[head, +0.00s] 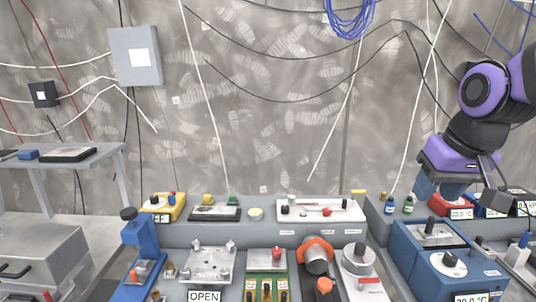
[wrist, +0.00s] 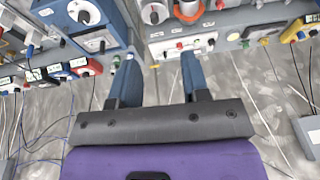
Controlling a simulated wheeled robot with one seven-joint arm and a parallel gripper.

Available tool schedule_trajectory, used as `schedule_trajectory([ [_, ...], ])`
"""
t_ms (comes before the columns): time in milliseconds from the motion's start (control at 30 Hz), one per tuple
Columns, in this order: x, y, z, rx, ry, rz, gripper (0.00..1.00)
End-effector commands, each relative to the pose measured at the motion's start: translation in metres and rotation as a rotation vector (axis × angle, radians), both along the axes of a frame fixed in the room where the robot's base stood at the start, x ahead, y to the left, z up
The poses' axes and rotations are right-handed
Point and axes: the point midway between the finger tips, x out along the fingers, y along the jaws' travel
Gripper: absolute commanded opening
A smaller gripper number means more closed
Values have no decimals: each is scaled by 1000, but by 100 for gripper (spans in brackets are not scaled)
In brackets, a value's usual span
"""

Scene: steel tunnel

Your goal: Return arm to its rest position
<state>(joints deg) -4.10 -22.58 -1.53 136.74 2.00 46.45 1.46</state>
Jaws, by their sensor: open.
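My arm (head: 485,90), purple and black, comes in at the right side of the head view, above the right part of the bench. Its gripper (head: 440,188) points down over the devices there, partly overlapping them in the picture. In the wrist view my gripper (wrist: 158,75) shows two blue fingers spread wide apart, with nothing between them. The fingers appear clear of the devices, though the exact height above the bench is hard to tell.
A grey bench carries an orange-ringed device (head: 317,254), an OPEN-labelled plate (head: 209,264) and a blue box with a dial (head: 449,264). A side table (head: 70,158) stands left. Cables hang along the wall, including a blue coil (head: 349,15).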

Motion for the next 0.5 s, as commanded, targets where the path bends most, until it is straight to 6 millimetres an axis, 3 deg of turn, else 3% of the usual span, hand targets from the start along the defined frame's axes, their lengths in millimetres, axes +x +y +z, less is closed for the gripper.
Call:
schedule_trajectory([
  [100, -33, -6, 11, -10, -41, -3, 43],
  [300, -81, -13, 19, -30, -94, -9, 43],
  [500, -108, -16, 18, -44, -121, -12, 43],
])
